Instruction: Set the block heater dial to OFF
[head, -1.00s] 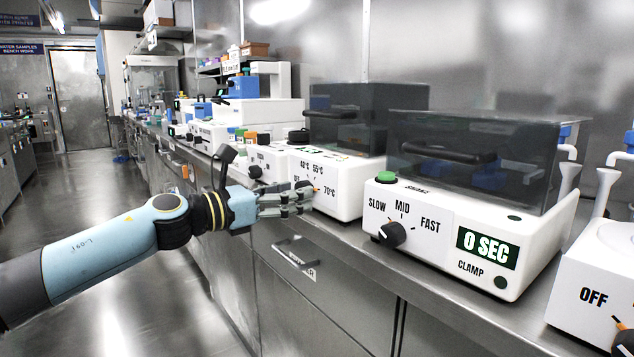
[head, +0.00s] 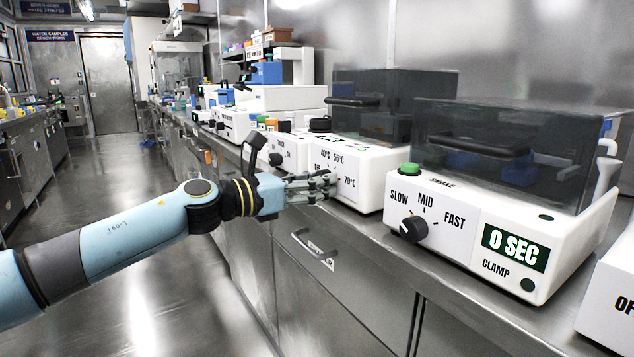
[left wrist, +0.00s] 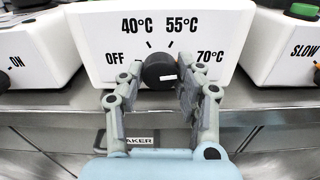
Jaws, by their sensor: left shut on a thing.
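The block heater (head: 360,160) is a white box with a dark lid, on the bench at the middle of the head view. Its front bears OFF, 40°C, 55°C and 70°C, and fills the middle of the left wrist view (left wrist: 215,40). The black dial (left wrist: 159,70) sits below the marks. A small pale mark shows at its right side; I cannot tell its exact setting. My left gripper (head: 326,187) has its fingers on both sides of the dial, shut on it, as the left wrist view also shows (left wrist: 158,84). My right gripper is not in view.
A shaker (head: 470,235) with a SLOW–MID–FAST knob stands to the right of the heater. Another white device (head: 290,150) stands to its left. A drawer handle (head: 313,245) juts out below the bench edge. The aisle floor at left is clear.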

